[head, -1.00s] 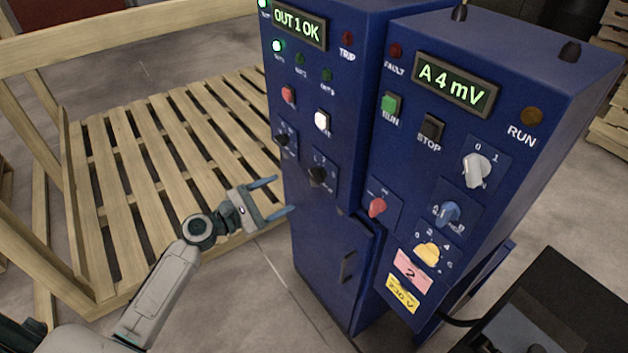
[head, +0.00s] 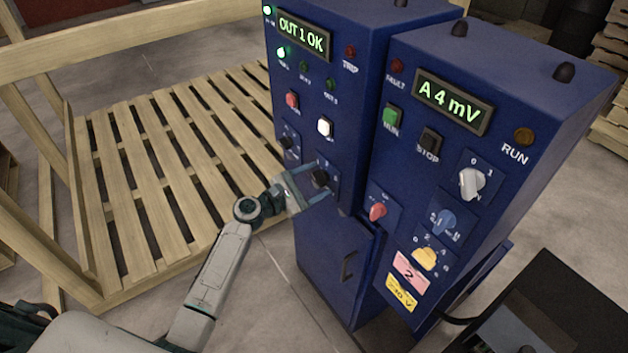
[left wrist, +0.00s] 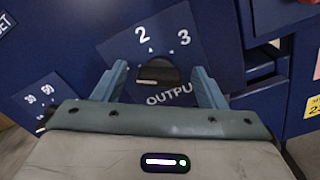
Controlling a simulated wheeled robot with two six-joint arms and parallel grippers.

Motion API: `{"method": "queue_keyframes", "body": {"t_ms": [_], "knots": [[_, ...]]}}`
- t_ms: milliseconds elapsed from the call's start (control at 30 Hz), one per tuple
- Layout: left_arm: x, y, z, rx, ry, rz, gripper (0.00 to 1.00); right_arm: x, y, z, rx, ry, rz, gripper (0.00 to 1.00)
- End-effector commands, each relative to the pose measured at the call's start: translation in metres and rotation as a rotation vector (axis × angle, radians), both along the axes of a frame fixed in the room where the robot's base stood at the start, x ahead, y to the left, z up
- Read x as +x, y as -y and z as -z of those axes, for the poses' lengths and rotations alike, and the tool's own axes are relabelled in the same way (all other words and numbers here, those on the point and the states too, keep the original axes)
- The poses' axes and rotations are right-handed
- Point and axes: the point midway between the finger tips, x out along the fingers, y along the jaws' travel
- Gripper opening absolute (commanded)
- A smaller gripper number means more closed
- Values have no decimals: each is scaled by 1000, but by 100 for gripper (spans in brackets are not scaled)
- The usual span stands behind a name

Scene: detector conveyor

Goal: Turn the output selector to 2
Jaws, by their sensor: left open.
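The output selector (head: 320,179) is a black round knob on the left blue cabinet (head: 345,120). In the left wrist view, the knob (left wrist: 160,74) sits above the partly hidden word "OUTPU", with the numbers 2 and 3 above it. A pale mark on the knob lies toward its left side. The cabinet's display (head: 302,37) reads "OUT 1 OK". My left gripper (head: 324,179) is open, with one finger on each side of the knob; the fingers (left wrist: 159,70) look apart from it. My right gripper is not in view.
Another black knob (head: 287,143) is on the same panel, up and left. A red knob (head: 377,211) is on the right cabinet (head: 560,100), close by. A cabinet door handle (head: 348,267) is below. A wooden pallet structure (head: 150,190) stands at left.

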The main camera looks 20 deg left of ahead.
Motion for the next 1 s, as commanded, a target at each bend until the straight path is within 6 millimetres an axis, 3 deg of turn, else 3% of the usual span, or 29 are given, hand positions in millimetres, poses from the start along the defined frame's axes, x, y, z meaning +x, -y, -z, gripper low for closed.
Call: {"method": "queue_keyframes", "body": {"t_ms": [67, 300, 667, 1000], "knots": [[0, 0, 0, 0, 0, 0, 65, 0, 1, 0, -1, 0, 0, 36], [0, 0, 0, 0, 0, 0, 21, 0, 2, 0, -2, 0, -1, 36], [0, 0, 3, 43, 34, 0, 21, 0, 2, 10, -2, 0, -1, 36], [-1, 1, 7, 235, 186, 0, 21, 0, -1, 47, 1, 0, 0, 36]]}}
